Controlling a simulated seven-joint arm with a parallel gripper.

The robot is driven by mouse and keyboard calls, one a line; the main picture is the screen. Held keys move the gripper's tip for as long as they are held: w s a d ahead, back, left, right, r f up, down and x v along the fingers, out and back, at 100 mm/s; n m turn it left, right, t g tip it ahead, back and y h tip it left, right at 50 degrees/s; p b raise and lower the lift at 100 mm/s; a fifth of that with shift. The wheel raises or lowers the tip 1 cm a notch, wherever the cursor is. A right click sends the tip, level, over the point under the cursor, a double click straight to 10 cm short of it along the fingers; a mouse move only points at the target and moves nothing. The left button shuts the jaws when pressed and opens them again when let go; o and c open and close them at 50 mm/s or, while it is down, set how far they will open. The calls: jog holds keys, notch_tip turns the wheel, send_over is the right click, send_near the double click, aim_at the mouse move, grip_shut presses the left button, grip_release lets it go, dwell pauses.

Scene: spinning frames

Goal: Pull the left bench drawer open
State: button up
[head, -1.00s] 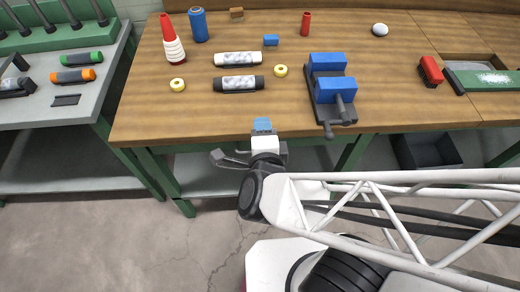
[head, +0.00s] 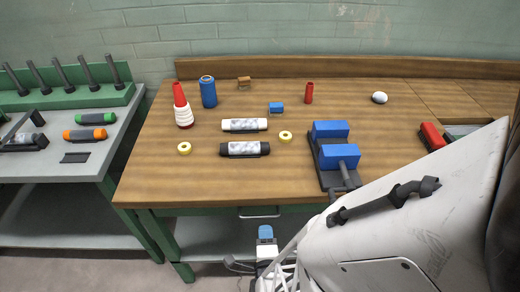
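The left bench drawer (head: 225,211) is a narrow green front under the front edge of the wooden bench top in the head view. A silver bar handle (head: 259,216) shows on it, and the front looks flush under the bench, as if shut. My gripper (head: 265,232), with blue fingertips, is just below and in front of the handle in the picture, apparently apart from it. The fingertips look like one small blue block, so I cannot tell whether there is a gap between them. The right end of the drawer front is partly hidden by my arm.
A grey side table (head: 50,170) stands at the left. My arm covers the lower right.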

aim_at(264, 217)
jog(key=shift+w, duration=0.15)
jog(key=shift+x, duration=3.75)
jog(key=shift+c, duration=0.3)
grip_shut()
